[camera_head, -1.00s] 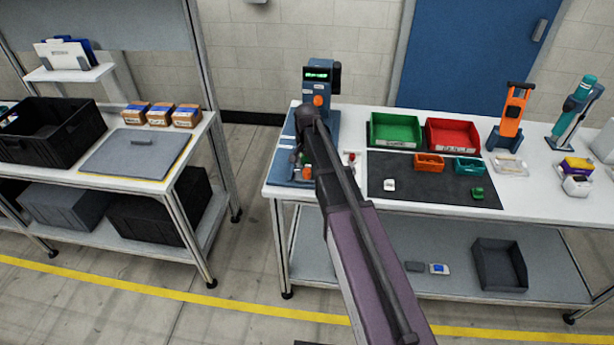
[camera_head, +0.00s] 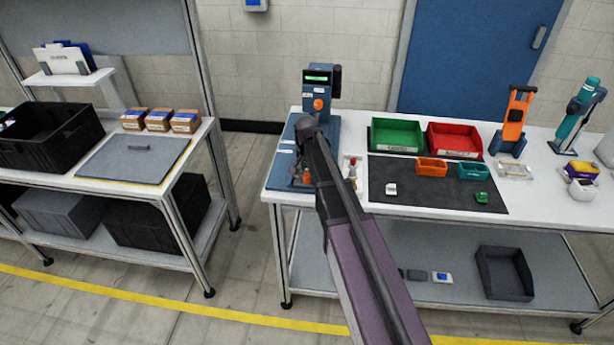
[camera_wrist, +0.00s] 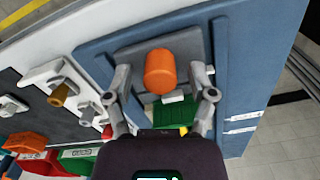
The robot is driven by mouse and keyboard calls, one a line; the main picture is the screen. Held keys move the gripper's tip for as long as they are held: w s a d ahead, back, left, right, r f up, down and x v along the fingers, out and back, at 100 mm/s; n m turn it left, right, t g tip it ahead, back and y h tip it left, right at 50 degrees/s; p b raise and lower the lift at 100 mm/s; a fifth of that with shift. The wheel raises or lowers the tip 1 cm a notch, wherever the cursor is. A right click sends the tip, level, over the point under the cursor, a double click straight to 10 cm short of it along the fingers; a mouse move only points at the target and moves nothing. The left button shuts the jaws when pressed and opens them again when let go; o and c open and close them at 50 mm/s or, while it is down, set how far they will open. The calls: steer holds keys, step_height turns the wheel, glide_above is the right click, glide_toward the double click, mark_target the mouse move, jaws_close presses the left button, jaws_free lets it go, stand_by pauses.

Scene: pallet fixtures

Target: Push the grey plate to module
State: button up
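In the wrist view a grey plate (camera_wrist: 135,48) lies on the blue fixture base (camera_wrist: 245,60). An upright orange knob (camera_wrist: 160,72) stands in front of it or on it; I cannot tell which. A green module (camera_wrist: 172,112) with a small white block sits just below the knob in the picture. My gripper (camera_wrist: 162,84) is open, with one finger on each side of the knob and no clear contact. In the head view the blue base (camera_head: 283,155) is at the left end of the right bench. My arm hides part of it, including most of the plate.
A post with a lit green display (camera_head: 318,80) rises behind the base. White clamp-like parts (camera_wrist: 55,75) stand beside it. A green bin (camera_head: 397,136), a red bin (camera_head: 455,140) and a dark mat (camera_head: 430,200) lie to the right. The left bench holds a flat grey panel (camera_head: 125,165).

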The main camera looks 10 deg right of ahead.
jaws_close()
steer(key=w+d, duration=0.1)
steer(key=w, duration=0.4)
steer(key=w+d, duration=0.2)
steer(key=w, duration=0.3)
steer(key=w+d, duration=0.2)
steer(key=w, duration=0.3)
steer(key=shift+w+d, duration=0.1)
steer(key=shift+w, duration=0.25)
steer(key=shift+o, duration=0.8)
jaws_free()
steer(key=shift+s, duration=0.1)
